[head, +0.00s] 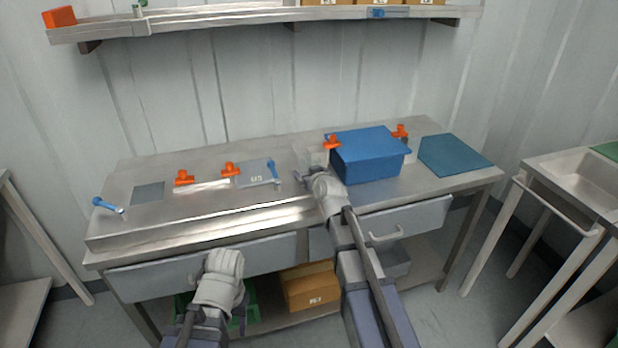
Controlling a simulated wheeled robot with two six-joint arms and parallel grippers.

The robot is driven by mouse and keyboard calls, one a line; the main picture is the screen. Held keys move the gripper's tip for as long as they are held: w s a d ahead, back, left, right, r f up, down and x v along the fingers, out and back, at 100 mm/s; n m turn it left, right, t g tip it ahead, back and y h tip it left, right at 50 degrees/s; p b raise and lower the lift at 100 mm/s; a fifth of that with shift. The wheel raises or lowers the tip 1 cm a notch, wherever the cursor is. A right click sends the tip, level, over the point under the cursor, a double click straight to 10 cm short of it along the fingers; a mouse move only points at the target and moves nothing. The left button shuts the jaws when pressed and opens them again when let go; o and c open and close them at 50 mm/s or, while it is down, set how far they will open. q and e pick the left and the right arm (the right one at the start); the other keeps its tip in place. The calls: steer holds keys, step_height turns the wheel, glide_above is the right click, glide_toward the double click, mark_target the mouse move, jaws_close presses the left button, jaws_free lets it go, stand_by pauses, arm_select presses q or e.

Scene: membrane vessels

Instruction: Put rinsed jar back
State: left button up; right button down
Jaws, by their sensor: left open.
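I cannot see anything held between the jaws. My other arm ends low in front of the bench drawer, and its jaws are hidden. Two more orange fittings (183,178) (230,169) are at the left, and another (400,131) is behind the box.
A grey labelled plate (255,175), a dark square (148,192) and blue-handled tools (108,205) lie on the bench. A teal mat (453,154) is at its right end. A shelf (250,17) hangs above. A sink (585,180) stands right. The bench's front left is clear.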

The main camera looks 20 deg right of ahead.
steer(key=shift+f, duration=0.1)
jaws_free()
steer(key=shift+r, duration=0.25)
steer(key=p+v, duration=0.4)
steer(key=v, duration=0.8)
